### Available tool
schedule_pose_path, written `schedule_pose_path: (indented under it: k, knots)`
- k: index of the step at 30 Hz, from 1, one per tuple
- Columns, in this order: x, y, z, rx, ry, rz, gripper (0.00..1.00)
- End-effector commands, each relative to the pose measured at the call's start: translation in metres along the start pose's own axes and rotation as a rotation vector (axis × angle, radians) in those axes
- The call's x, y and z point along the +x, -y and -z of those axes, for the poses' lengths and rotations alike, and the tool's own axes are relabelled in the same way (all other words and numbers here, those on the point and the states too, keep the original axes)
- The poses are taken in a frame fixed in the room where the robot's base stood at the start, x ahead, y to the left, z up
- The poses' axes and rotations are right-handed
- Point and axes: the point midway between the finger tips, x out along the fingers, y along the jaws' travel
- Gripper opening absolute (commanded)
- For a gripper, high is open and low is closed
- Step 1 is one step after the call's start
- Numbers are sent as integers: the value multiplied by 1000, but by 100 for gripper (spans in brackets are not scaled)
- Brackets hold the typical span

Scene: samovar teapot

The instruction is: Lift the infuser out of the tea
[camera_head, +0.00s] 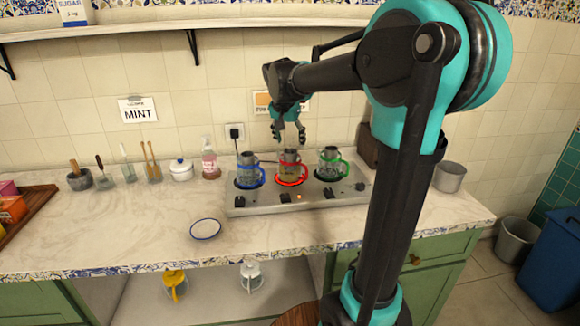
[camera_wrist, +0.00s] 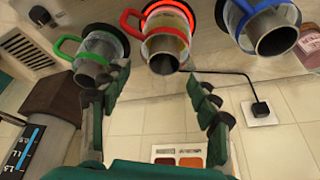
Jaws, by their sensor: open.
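Three glass pots stand in a row on a grey burner unit (camera_head: 240,207): one with a blue handle (camera_head: 249,178), one with a red handle (camera_head: 291,179), one with a green handle (camera_head: 330,172). A grey metal cylinder, seemingly an infuser (camera_head: 291,156), rises from the red-handled pot, which holds amber liquid and shows a red glow. In the wrist view the same infuser (camera_wrist: 163,62) is just beyond my fingertips. My gripper (camera_head: 289,138) is open, empty and pointing down above the red-handled pot. The wrist view shows its fingers (camera_wrist: 166,82) spread, with nothing between them.
A saucer (camera_head: 205,229) lies on the counter in front. A soap bottle (camera_head: 210,160), white lidded pot (camera_head: 181,170) and utensils stand at the left. A metal pot (camera_head: 449,177) stands at the right. A shelf (camera_head: 150,27) runs along the wall above.

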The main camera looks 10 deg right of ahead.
Motion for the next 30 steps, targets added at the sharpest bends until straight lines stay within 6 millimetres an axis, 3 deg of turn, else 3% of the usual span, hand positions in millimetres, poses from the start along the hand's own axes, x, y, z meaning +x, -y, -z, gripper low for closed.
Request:
schedule_pose_path:
  k: [12,21,30]
  knots:
    - [48,7,-3,0,0,0,62]
    - [52,7,-3,-1,0,0,62]
    - [52,7,-3,-1,0,0,26]
